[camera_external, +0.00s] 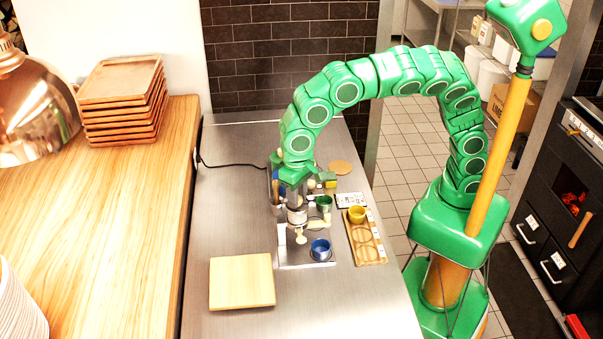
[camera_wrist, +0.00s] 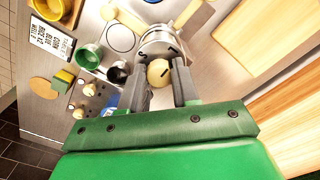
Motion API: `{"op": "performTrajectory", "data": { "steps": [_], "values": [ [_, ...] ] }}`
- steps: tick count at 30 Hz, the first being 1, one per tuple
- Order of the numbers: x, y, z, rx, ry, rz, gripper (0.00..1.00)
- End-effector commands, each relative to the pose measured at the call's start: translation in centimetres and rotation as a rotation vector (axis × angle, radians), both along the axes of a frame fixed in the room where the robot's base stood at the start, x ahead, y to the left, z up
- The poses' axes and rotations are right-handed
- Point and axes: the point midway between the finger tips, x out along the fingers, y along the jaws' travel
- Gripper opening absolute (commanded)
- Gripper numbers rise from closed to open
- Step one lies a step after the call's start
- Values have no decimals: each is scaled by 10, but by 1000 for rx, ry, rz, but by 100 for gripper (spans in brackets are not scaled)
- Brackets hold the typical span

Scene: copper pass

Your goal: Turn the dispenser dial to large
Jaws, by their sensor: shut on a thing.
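The dispenser (camera_external: 297,215) is a silver cylinder on a metal base plate on the steel counter. In the wrist view the dispenser (camera_wrist: 160,38) is seen from above. A round cream dial (camera_wrist: 158,72) with a dark mark sits at its side. My gripper (camera_wrist: 163,88) has its two grey fingers on either side of the dial, shut on it. In the external view my gripper (camera_external: 294,192) is at the back of the dispenser, and the fingers hide the dial.
A green cup (camera_external: 323,203) stands right of the dispenser and a blue cup (camera_external: 320,249) in front. A yellow cup (camera_external: 356,213) stands on a wooden rack (camera_external: 368,250). A printed card (camera_wrist: 50,42) lies nearby. A wooden board (camera_external: 242,281) lies front left; the counter's front is clear.

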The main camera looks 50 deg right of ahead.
Motion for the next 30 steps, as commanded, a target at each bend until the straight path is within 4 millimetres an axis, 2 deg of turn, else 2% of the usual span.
{"op": "performTrajectory", "data": {
  "steps": [4, 5, 9, 21, 26, 30],
  "values": [
    [0, 0, 1, 1, -1, 1, 0],
    [0, 0, 1, 1, -1, 1, 33],
    [0, 0, 1, 1, -1, 1, 55],
    [0, 0, 4, 2, -1, 2, 56],
    [1, 1, 17, 5, -4, 3, 56],
    [0, 1, 34, 2, -2, 2, 56]
  ]
}}
